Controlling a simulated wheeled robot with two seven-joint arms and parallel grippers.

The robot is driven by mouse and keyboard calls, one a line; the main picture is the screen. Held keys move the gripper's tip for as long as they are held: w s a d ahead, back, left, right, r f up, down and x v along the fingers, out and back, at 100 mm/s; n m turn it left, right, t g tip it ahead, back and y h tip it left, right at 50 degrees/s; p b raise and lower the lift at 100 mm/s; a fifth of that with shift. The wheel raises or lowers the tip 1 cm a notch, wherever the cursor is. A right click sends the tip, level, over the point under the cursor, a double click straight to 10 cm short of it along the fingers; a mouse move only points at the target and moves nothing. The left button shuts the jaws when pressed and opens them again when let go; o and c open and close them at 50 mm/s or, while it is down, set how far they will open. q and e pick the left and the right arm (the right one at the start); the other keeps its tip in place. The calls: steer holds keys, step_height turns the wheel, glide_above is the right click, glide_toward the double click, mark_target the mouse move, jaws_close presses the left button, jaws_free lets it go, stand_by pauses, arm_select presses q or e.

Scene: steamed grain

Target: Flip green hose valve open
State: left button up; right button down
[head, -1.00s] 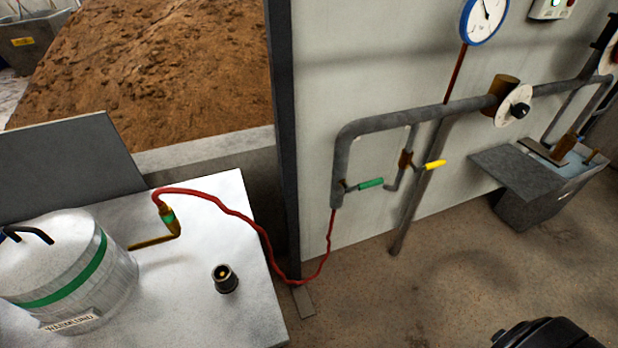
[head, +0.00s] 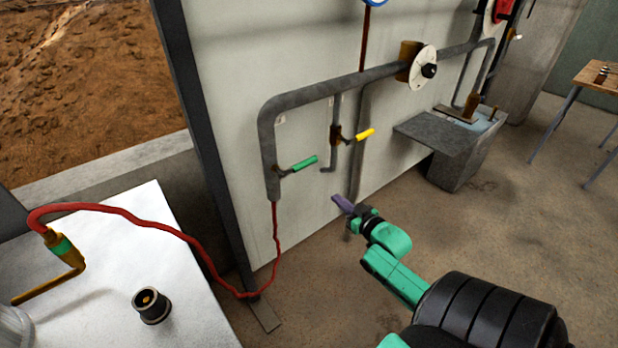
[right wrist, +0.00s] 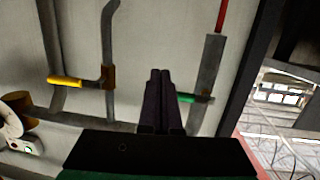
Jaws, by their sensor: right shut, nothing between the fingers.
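The green hose valve handle (head: 303,164) sticks out to the right from the lower end of the grey pipe, above the red hose (head: 277,245). In the right wrist view the green handle (right wrist: 186,98) shows just right of my fingers, partly hidden behind them. My right gripper (head: 341,203) is shut and empty, below and to the right of the green handle in the head view, apart from it. It also shows in the right wrist view (right wrist: 160,75), with its fingers together. My left gripper is not in view.
A yellow valve handle (head: 365,134) sits right of the green one, and shows in the right wrist view (right wrist: 65,81). The grey pipe (head: 330,92) runs along the pale wall panel. A metal table (head: 110,230) with a black fitting (head: 151,305) stands at left.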

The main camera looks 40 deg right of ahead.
arm_select(q)
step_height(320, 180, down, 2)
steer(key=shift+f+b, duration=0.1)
steer(key=shift+b, duration=0.3)
arm_select(e)
step_height(320, 180, up, 12)
steer(key=w+a+n+t+y, duration=0.1)
steer(key=w+a+t, duration=0.1)
steer(key=t, duration=0.1)
steer(key=shift+a+r+t+y, duration=0.15)
steer(key=shift+a+t+y, duration=0.15)
steer(key=shift+a+y, duration=0.1)
steer(key=r, duration=0.2)
glide_above(309, 161)
steer(key=a, duration=0.1)
steer(key=shift+s+f, duration=0.15)
steer(key=shift+f, duration=0.1)
steer(key=f, duration=0.2)
steer(key=s+f, duration=0.1)
steer(key=f, duration=0.1)
steer(key=shift+f, duration=0.1)
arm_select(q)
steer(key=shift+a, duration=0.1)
arm_select(e)
steer(key=shift+f, duration=0.1)
